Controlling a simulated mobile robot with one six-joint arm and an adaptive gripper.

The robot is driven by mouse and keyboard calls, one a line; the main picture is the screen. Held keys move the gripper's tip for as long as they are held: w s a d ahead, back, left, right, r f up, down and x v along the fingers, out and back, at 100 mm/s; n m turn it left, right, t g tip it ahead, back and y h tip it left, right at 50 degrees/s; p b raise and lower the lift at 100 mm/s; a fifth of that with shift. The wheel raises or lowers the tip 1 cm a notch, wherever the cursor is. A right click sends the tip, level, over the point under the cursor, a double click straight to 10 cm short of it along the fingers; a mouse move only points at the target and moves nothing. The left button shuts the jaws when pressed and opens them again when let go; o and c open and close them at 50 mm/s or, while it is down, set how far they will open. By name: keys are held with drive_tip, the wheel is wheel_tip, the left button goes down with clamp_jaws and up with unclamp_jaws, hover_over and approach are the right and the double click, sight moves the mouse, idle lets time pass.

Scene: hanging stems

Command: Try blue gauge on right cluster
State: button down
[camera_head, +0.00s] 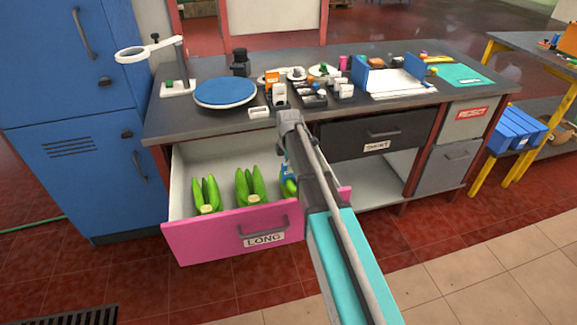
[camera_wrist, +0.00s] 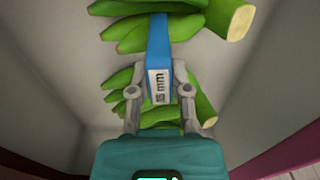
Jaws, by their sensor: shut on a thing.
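My gripper (camera_wrist: 160,88) is shut on the blue gauge (camera_wrist: 158,45), a flat bar with a white "mm" label; its first digits are hard to read. The gauge points up the wrist view, its far end among green fingers. Two green clusters show there, one at the top (camera_wrist: 185,22) and one lower (camera_wrist: 204,105), partly behind the gripper. I cannot tell whether the gauge touches either. In the head view, the right cluster (camera_head: 289,188) is mostly hidden by my arm. The middle cluster (camera_head: 250,186) and left cluster (camera_head: 206,194) lie in the drawer.
The pink-fronted "LONG" drawer (camera_head: 228,235) stands open; its walls surround the clusters. The dark "SHORT" drawer (camera_head: 375,137) is shut. The bench top (camera_head: 210,125) holds a blue round plate (camera_head: 226,92), a ring stand (camera_head: 178,65) and several small items.

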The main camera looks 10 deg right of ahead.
drive_tip(key=shift+f+b, duration=0.55)
idle(0.6)
drive_tip(key=shift+r, duration=0.15)
idle(0.5)
drive_tip(key=shift+r+p, duration=4.15)
drive_tip(key=shift+p, duration=0.15)
